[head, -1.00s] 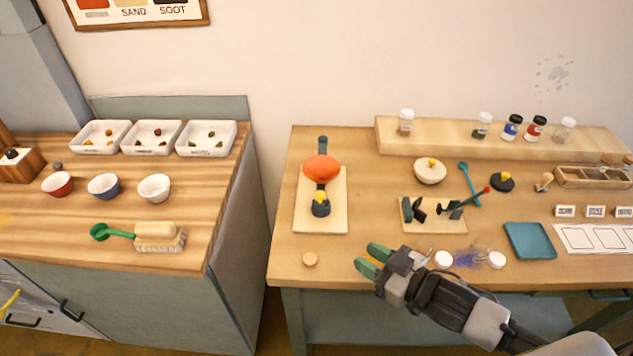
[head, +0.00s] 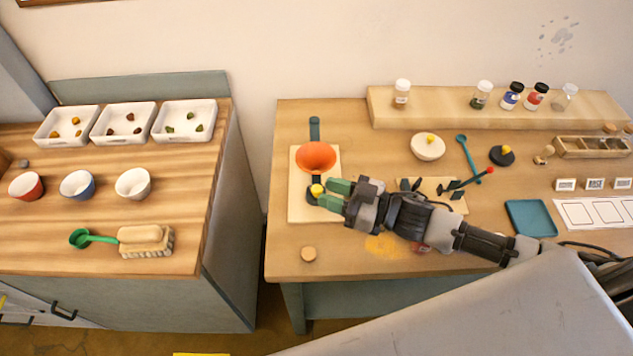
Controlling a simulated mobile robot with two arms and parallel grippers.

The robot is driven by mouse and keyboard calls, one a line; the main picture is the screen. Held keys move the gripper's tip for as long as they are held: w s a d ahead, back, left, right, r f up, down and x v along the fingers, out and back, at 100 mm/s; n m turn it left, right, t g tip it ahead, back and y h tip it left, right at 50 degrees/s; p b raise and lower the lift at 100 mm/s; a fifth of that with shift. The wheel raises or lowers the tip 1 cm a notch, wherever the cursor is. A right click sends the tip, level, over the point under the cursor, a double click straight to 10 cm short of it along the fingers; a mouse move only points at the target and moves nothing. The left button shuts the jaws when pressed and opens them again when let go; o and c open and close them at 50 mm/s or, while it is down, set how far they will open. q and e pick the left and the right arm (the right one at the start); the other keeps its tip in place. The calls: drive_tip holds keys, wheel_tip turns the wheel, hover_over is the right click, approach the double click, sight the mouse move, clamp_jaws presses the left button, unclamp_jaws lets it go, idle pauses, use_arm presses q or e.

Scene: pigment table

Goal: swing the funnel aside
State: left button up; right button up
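The orange funnel (head: 315,155) sits over a pale board (head: 301,212) at the left of the right-hand table, with a dark teal post (head: 314,126) behind it. A small dark piece with a yellow top (head: 317,190) is on the board in front of the funnel. My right gripper (head: 328,195) has its green fingers spread, with the tips beside the yellow top. Whether they touch it I cannot tell. The fingers are in front of the funnel and apart from it. My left gripper is not in view.
Several jars stand on the back shelf (head: 440,113). My arm covers part of the table.

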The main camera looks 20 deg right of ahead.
sight(317, 188)
drive_tip(key=shift+x, duration=1.25)
drive_tip(key=shift+w+a+p, duration=0.1)
drive_tip(key=shift+a+p, duration=0.15)
drive_tip(key=shift+p, duration=0.05)
drive_tip(key=shift+w+a, duration=0.15)
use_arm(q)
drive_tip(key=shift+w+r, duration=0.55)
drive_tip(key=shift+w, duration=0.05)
use_arm(e)
clamp_jaws()
